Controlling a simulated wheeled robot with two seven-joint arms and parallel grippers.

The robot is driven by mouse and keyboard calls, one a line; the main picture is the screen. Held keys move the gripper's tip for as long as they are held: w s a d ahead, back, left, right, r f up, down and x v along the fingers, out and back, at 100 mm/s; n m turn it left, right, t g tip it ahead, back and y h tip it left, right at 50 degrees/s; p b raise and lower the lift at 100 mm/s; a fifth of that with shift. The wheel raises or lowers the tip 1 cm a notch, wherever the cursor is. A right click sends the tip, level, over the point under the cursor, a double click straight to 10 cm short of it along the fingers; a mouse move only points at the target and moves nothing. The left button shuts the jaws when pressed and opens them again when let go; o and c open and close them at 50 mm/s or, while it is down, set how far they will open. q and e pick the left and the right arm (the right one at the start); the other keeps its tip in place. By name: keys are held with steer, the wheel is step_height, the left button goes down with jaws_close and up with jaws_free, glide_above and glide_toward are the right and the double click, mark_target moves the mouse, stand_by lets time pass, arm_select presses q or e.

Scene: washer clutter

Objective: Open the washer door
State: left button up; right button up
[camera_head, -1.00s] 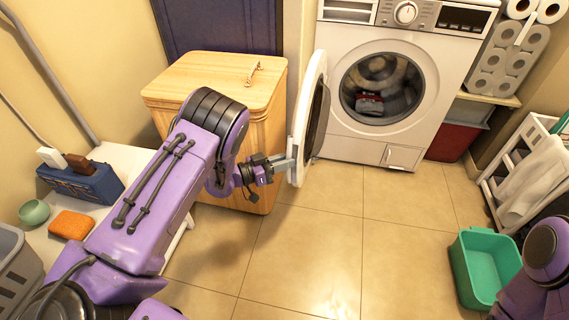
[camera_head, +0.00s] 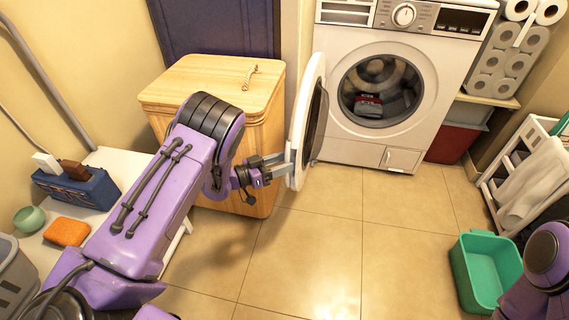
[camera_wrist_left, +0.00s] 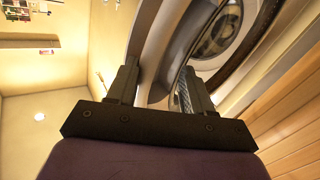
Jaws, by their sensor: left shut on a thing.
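The white washer (camera_head: 350,145) stands at the back with its round drum opening (camera_head: 381,90) uncovered and cloth inside. Its round door (camera_head: 302,120) is swung wide open to the left and seen nearly edge-on. My left gripper (camera_head: 286,164) is shut on the lower outer rim of the door. In the left wrist view the two fingers (camera_wrist_left: 156,85) straddle the door's rim (camera_wrist_left: 155,40), with the drum beyond. My right gripper is out of the head view; only part of my right arm shows at the lower right.
A wooden hamper (camera_head: 215,85) stands left of the door, close to my left arm. A white bench (camera_head: 125,165) holds a blue box, an orange sponge and a green bowl. A green tub (camera_head: 485,268) and a white rack (camera_head: 525,165) are at the right. The middle floor is clear.

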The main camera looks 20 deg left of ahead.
arm_select(q)
steer(key=shift+w+r, duration=0.15)
steer(key=shift+r, duration=0.15)
steer(key=p+v, duration=0.2)
steer(key=v, duration=0.9)
steer(key=shift+f, duration=0.3)
steer(key=shift+d, duration=0.1)
